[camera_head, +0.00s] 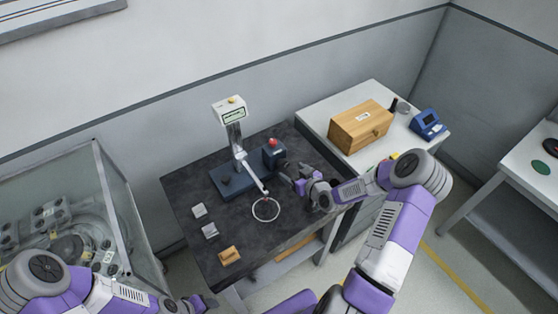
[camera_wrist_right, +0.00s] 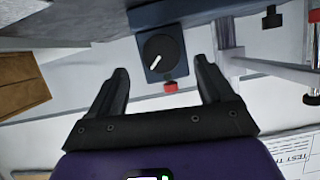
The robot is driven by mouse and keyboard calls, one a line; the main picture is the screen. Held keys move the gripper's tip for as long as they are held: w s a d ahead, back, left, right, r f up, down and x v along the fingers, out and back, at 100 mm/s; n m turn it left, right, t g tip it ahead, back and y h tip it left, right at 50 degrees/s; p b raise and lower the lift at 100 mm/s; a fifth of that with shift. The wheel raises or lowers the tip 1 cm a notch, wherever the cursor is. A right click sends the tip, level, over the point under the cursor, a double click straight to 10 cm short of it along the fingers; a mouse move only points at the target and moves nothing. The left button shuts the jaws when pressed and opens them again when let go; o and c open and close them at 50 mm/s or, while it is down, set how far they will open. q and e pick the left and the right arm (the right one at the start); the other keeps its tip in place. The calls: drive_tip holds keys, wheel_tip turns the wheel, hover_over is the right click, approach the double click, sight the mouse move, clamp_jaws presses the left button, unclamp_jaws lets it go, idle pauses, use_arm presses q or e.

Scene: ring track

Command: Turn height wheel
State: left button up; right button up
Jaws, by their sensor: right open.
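A dark round wheel (camera_wrist_right: 161,53) with a white mark sits on the face of a blue block in the right wrist view. In the head view the blue block (camera_head: 273,157) with a red knob on top stands on the blue base of a measuring device (camera_head: 228,182), but the wheel face is not clear there. My right gripper (camera_head: 289,182) is just right of the block. In the wrist view its open, empty fingers (camera_wrist_right: 161,78) point toward the wheel, which shows between them, apart from both. My left gripper (camera_head: 200,304) is at the bottom edge, too small to judge.
A white ring (camera_head: 266,210) shows on the black table (camera_head: 185,184) before the device. Small grey blocks and a wooden block (camera_head: 229,255) lie left. A wooden box (camera_head: 360,127) and blue instrument (camera_head: 428,124) stand on the white bench at right. A glass-sided case (camera_head: 75,215) is at left.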

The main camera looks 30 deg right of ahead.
sight(284, 167)
drive_tip(key=x, duration=0.6)
drive_tip(key=shift+a, duration=0.1)
drive_tip(key=shift+s, duration=0.1)
drive_tip(key=shift+c, duration=0.5)
drive_tip(key=shift+f, duration=0.1)
drive_tip(key=c, duration=0.9)
